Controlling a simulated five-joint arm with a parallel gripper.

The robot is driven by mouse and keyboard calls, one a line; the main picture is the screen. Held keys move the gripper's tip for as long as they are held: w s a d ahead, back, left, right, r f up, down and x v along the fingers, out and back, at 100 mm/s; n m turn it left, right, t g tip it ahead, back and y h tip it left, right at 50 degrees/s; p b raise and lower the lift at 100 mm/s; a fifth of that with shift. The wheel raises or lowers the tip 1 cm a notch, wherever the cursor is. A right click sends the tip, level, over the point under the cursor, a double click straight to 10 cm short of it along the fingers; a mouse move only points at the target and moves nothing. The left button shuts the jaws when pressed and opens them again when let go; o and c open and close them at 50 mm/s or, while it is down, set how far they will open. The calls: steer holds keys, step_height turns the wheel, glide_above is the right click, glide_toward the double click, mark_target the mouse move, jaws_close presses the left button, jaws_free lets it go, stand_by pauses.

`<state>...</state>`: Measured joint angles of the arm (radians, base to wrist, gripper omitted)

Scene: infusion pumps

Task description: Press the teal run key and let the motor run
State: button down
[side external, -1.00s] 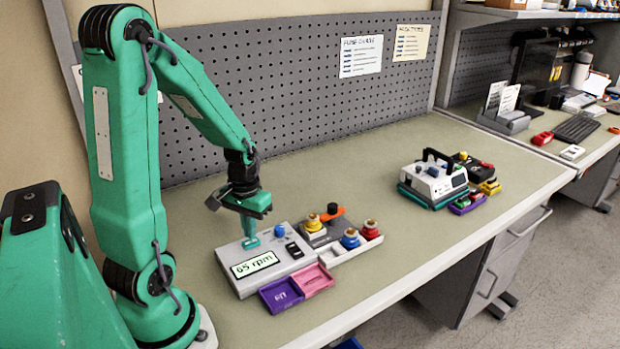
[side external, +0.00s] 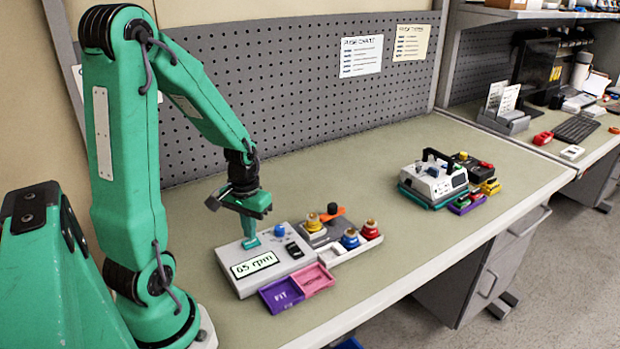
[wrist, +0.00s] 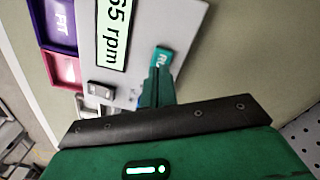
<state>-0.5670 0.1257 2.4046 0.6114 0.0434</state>
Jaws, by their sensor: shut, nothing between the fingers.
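The near pump (side external: 235,282) is a pale grey box with a display (side external: 255,264) reading "65 rpm"; the display also shows in the wrist view (wrist: 112,35). The teal run key (wrist: 163,57) is on its top face, partly hidden by my fingers. My gripper (side external: 250,240) is shut and empty, pointing down with its fingertips at the key. In the wrist view my fingertips (wrist: 158,75) overlap the key's edge. I cannot tell how far the key is pressed in. A blue knob (side external: 279,230) and a black rocker switch (side external: 294,250) sit beside it.
A purple tray (side external: 281,295) marked "FIT" and a pink tray (side external: 314,279) lie at the pump's front. Yellow, blue and red capped parts stand right of it, on a grey block and in a white tray (side external: 338,255). A second pump (side external: 433,183) stands farther right. The bench between is clear.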

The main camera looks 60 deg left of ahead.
steer(key=shift+f, duration=0.9)
stand_by(0.8)
step_height(320, 180, up, 8)
stand_by(1.4)
stand_by(0.4)
steer(key=s+d+r+m+t, duration=0.2)
steer(key=d+r+m+t, duration=0.3)
steer(key=d+r, duration=0.7)
steer(key=d+m, duration=0.1)
steer(key=d, duration=0.2)
steer(key=shift+d+r+t, duration=0.3)
